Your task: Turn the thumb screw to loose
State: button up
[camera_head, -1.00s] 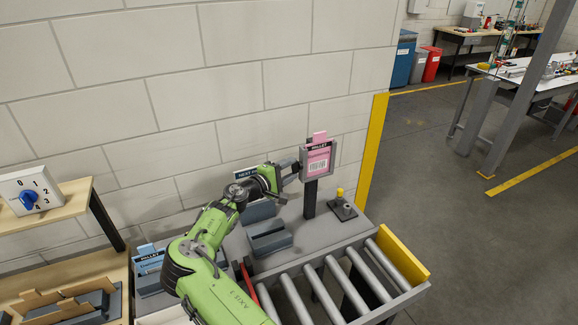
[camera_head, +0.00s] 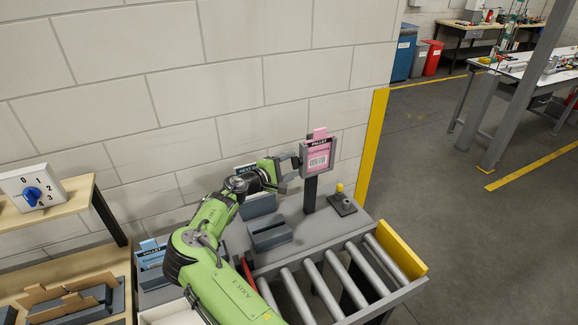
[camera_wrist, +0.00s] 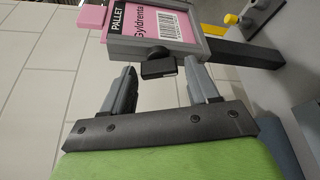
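The thumb screw (camera_wrist: 158,68) is a small dark knob with a flat wing at the lower edge of the grey card holder (camera_wrist: 205,47). The holder carries a pink PALLET card (camera_wrist: 150,22). In the wrist view my gripper (camera_wrist: 160,72) is open, with one grey finger left of the screw and one right of it. There is a gap on both sides, and no contact shows. In the head view my gripper (camera_head: 292,163) is just left of the holder (camera_head: 319,158), which stands on a dark post (camera_head: 310,195). The screw cannot be made out there.
Below are a grey table with a slotted block (camera_head: 270,235), a yellow-topped part on a dark plate (camera_head: 342,203) and a roller conveyor (camera_head: 335,285). A white wall (camera_head: 230,80) stands close behind. A switch box (camera_head: 32,188) is at the left.

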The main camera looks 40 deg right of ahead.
jog(key=shift+o, duration=0.7)
jog(key=s+a+r+b, duration=0.1)
jog(key=a+r+b, duration=0.1)
jog(key=a, duration=1.3)
jog(key=shift+s+a+r+b, duration=0.15)
jog(key=shift+a+b, duration=0.15)
